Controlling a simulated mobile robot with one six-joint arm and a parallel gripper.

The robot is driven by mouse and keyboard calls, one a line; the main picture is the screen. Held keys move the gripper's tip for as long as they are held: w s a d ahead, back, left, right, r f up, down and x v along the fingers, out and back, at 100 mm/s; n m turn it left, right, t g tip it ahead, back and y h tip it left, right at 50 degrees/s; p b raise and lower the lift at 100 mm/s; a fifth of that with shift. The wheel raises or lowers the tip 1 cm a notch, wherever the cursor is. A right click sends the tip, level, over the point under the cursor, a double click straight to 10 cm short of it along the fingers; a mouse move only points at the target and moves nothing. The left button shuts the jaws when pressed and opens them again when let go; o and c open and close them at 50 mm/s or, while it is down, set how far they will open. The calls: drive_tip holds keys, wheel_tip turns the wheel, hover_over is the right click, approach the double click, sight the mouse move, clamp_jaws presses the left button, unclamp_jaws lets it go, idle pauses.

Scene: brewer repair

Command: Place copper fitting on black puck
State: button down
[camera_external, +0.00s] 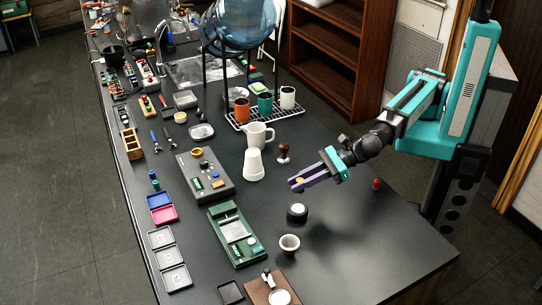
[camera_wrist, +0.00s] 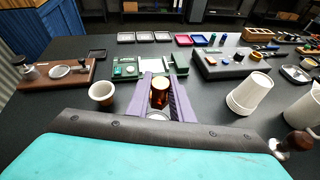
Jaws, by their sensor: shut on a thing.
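My gripper (camera_external: 297,186), with purple fingers, is shut on the copper fitting (camera_wrist: 159,93), a small shiny copper cylinder held upright between the fingers in the wrist view. A small part of the fitting (camera_external: 299,181) shows at the fingertips in the external view. The black puck (camera_external: 297,214), a short round black piece with a white top, stands on the table below my gripper and apart from it. In the wrist view only its pale top (camera_wrist: 157,116) shows, low between the fingers; the rest is hidden.
A small white cup (camera_external: 289,244) stands in front of the puck. A stack of white cups (camera_external: 254,165), a tamper (camera_external: 283,152) and a pitcher (camera_external: 259,134) stand behind. A green device (camera_external: 236,236) lies to the left. The table to the right is mostly clear.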

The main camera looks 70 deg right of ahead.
drive_tip(key=shift+f, duration=0.1)
hover_over(298, 208)
drive_tip(key=shift+f+p, duration=0.35)
drive_tip(key=shift+f, duration=1.8)
drive_tip(key=shift+f, duration=1.8)
drive_tip(key=shift+f, duration=0.1)
drive_tip(key=c, duration=1.6)
unclamp_jaws()
drive_tip(key=shift+o, duration=0.2)
